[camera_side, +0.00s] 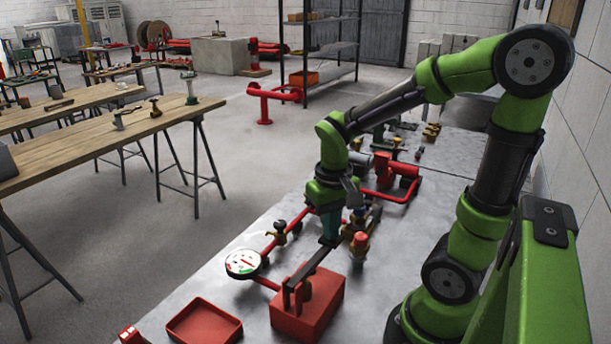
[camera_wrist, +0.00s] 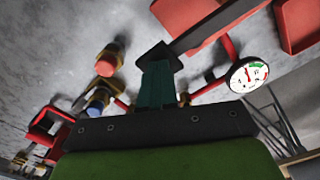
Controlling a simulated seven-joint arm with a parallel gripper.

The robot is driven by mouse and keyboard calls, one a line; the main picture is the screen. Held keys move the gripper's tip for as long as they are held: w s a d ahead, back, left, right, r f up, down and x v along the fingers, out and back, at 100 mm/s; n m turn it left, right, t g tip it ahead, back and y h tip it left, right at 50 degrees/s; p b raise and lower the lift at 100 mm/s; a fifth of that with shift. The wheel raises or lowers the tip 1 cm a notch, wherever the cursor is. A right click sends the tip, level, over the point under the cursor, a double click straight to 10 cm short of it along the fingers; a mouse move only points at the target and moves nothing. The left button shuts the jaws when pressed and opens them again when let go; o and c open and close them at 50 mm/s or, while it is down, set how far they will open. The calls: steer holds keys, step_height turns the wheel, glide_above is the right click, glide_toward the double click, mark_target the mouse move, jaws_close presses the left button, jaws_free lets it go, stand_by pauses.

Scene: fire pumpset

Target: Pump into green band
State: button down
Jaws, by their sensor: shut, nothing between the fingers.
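A hand pump with a red box-shaped body (camera_side: 322,298) stands near the front of the grey bench; its dark lever (camera_side: 307,270) slopes up to the right. My gripper (camera_side: 331,240) is shut, pointing down at the lever's raised end. In the wrist view, the shut fingers (camera_wrist: 156,58) overlap the end of the dark lever (camera_wrist: 200,32); I cannot tell whether they touch it. A round white gauge (camera_side: 243,263) with red and green marks sits left of the pump. The gauge also shows in the wrist view (camera_wrist: 248,75); its needle position is too small to read surely.
A red tray (camera_side: 204,322) lies left of the pump. A red-capped brass fitting (camera_side: 360,243) stands close right of my gripper. Red pipework (camera_side: 285,235) and a red pump assembly (camera_side: 392,178) lie behind. The bench surface left of the gauge is clear.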

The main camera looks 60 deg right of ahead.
steer(key=shift+f, duration=1.75)
steer(key=shift+r, duration=2.7)
step_height(320, 180, up, 6)
steer(key=a+r+n+t+y, duration=0.2)
steer(key=a+r+t, duration=0.1)
steer(key=a+t, duration=0.4)
steer(key=shift+s+a, duration=0.25)
steer(key=shift+a, duration=0.8)
